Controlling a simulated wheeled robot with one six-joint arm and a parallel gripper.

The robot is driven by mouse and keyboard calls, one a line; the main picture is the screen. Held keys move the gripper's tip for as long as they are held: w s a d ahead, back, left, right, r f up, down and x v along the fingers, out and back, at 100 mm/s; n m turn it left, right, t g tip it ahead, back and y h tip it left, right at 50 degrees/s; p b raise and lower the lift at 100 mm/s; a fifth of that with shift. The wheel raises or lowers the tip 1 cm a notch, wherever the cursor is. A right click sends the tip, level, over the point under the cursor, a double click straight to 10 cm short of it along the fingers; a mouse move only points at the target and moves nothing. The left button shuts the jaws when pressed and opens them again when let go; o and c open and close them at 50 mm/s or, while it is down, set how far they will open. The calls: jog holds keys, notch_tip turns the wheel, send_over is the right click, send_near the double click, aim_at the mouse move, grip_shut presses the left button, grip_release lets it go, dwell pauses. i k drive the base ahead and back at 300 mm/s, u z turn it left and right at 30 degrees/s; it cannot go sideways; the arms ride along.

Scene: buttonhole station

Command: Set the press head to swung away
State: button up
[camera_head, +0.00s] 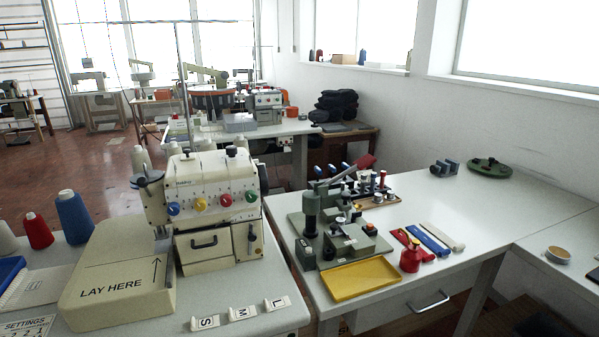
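The green hand press stands on the white table right of centre. Its base plate (294,221) lies flat, with an upright column (309,214) at its left. A lever with a red grip (366,161) slopes up to the right from the column top. The press head (320,187) appears to be at the top of the column; its exact swing position is hard to tell at this size. A green block (350,243) with dark knobs sits on the plate to the right. My gripper is not in view.
A yellow tray (360,281) lies in front of the press, with a red oil can (410,258) at its right. A rack of small tools (377,191) stands close behind. A cream sewing machine (214,200) stands at the left. The table's right part is mostly clear.

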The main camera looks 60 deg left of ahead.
aim_at(314, 200)
jog(key=u, duration=2)
jog(key=k, duration=0.45)
jog(key=z, duration=1.1)
jog(key=i, duration=1.05)
jog(key=u, duration=0.45)
